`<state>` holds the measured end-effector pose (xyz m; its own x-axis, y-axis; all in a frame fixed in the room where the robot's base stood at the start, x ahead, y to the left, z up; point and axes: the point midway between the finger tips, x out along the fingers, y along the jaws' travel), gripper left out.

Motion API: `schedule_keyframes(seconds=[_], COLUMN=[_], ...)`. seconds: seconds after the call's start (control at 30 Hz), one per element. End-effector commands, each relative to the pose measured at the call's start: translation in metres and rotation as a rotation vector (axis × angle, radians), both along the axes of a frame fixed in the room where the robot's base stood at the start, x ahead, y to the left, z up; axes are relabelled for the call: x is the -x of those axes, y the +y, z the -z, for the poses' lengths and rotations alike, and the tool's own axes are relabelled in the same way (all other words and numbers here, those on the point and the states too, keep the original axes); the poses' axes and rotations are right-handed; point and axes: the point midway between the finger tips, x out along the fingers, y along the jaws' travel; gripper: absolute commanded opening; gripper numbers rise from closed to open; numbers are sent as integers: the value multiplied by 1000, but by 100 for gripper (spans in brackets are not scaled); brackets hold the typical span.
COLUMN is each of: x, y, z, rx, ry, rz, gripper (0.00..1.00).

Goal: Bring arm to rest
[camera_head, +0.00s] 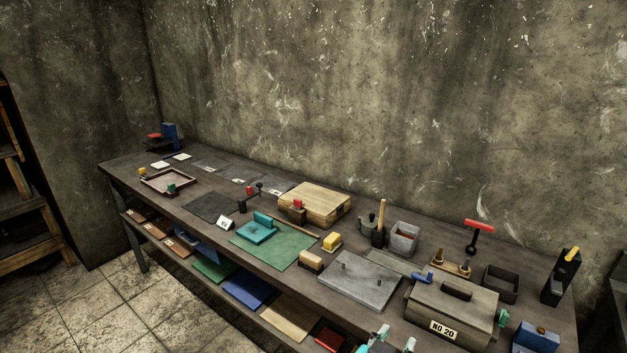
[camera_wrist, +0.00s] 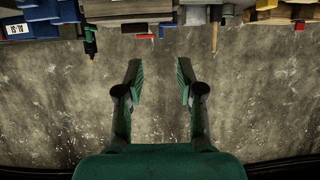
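My gripper (camera_wrist: 160,78) is in the wrist view with its two dark green fingers apart and nothing between them. Behind them is the bare mottled wall. In the head view my gripper (camera_head: 396,338) shows only as pale teal finger ends at the bottom edge, in front of the workbench (camera_head: 365,318). The grey box labelled NO 20 (camera_head: 455,308) stands just right of the fingers, which look apart from it in the picture; the true gap is hard to tell. The rest of my arm is out of view.
The bench holds a grey plate (camera_head: 360,280), a green mat (camera_head: 290,247), a wooden block (camera_head: 314,203), a red-handled tool (camera_head: 479,228) and a blue block (camera_head: 538,336). A lower shelf holds coloured sheets. In the wrist view, bench items appear upside down along the top.

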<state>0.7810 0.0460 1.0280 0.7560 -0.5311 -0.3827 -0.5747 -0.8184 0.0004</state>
Motion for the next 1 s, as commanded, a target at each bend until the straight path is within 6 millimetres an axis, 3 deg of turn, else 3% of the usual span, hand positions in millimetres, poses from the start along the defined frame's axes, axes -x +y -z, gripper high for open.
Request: schedule_keyframes(seconds=[0.57,0.77,1.0], x=[9,22,63], y=[-14,-21,-29], z=[46,79,133], rx=[101,153,204], ry=[39,64,93], rz=[-142,-246,-424], gripper=[38,38,38])
